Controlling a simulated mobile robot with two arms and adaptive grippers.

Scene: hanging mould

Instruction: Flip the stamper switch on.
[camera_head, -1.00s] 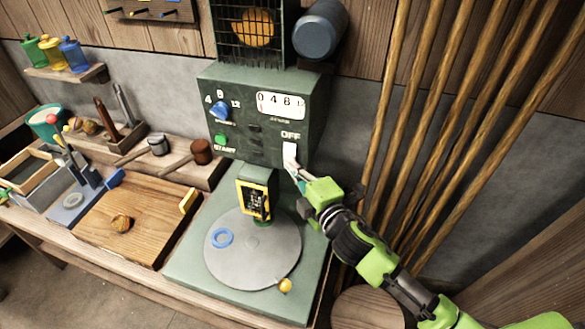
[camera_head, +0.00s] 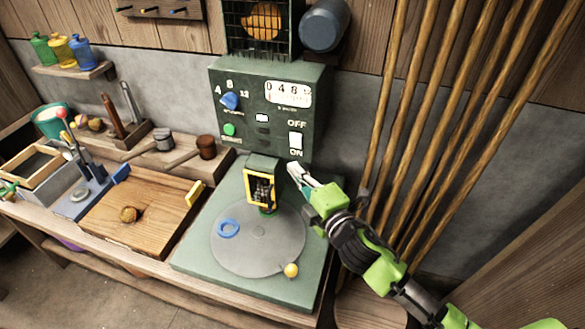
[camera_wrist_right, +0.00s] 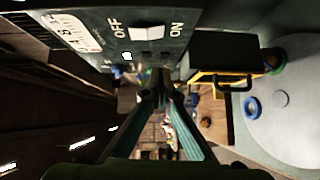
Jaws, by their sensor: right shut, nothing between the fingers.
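The stamper (camera_head: 268,100) is a dark green machine against the wall. Its white switch (camera_head: 296,141) sits between the labels OFF above and ON below, and it also shows in the right wrist view (camera_wrist_right: 146,33). A small light (camera_head: 262,118) on the panel looks white and lit. My right gripper (camera_head: 292,168) is shut and empty, just below the switch and apart from it. In the right wrist view its fingertips (camera_wrist_right: 161,92) meet below the panel. A small green piece, apparently my left gripper (camera_head: 8,189), shows at the left edge, too little to judge.
A round plate (camera_head: 258,240) with a blue ring (camera_head: 228,228) lies at the machine's base. The green start button (camera_head: 229,130) and blue dial (camera_head: 229,101) are on the panel's left. Wooden poles (camera_head: 440,110) stand close on the right. A wooden board (camera_head: 140,222) lies left.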

